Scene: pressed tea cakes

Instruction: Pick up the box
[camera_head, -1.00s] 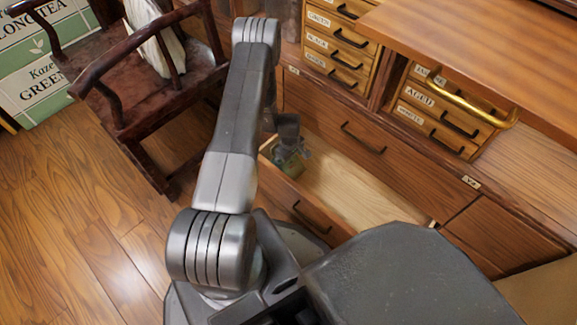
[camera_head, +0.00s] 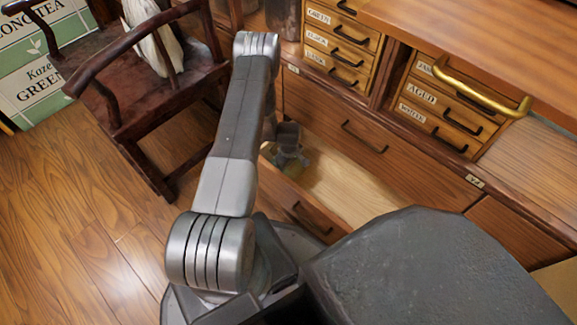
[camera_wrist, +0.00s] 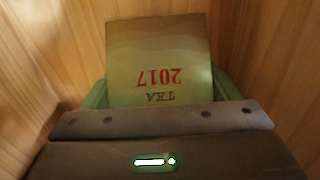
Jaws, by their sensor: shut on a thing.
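The box (camera_wrist: 160,52) is pale green-tan with red "2017" and dark "TEA" lettering, upside down in the wrist view. My gripper (camera_wrist: 160,98) is shut on it, with a green finger at each side of the box. The box's lower part is hidden behind the gripper body. In the head view my gripper (camera_head: 291,160) is down inside the left end of an open drawer (camera_head: 350,190). The box is mostly hidden there by the gripper. I cannot tell whether the box touches the drawer floor.
Wooden drawer walls (camera_wrist: 50,60) rise close around the gripper. The cabinet (camera_head: 330,115) stands behind the drawer, with small labelled drawers (camera_head: 335,45) above. A brass handle (camera_head: 480,92) juts out at the right. A dark wooden chair (camera_head: 150,90) stands at the left.

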